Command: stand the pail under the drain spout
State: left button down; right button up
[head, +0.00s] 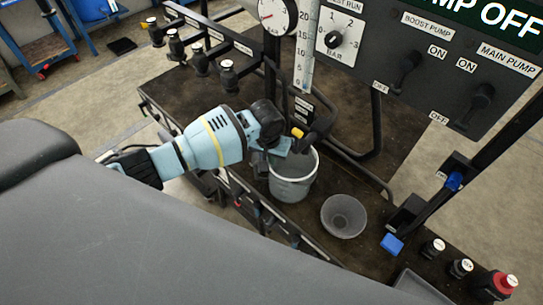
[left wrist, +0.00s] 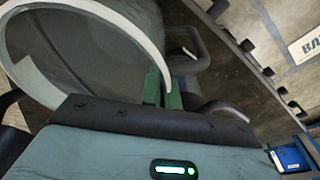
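The grey pail (head: 293,180) with a pale rim stands upright in the middle of the head view, at the dark bench. I cannot tell whether its bottom touches the surface. My left gripper (head: 278,150) is at the pail's rim. In the left wrist view the rim of the pail (left wrist: 75,50) runs between my green finger pads (left wrist: 165,95), which are closed on it. A dark pipe fitting with a yellow handle (head: 297,132) is right beside and above the rim. It looks like the drain; its spout end is not clear. My right gripper is not in view.
A grey bowl-like funnel (head: 343,216) is on the bench right of the pail. A black control panel (head: 440,60) with a gauge (head: 277,14) rises behind. A bent dark tube rail borders the bench.

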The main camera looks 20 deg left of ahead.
pick_arm(q)
jog(key=shift+r, duration=0.15)
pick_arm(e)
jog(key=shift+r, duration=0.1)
pick_arm(q)
jog(key=c, duration=2.1)
grip_release()
jog(key=shift+f, duration=0.2)
jog(key=o, duration=0.4)
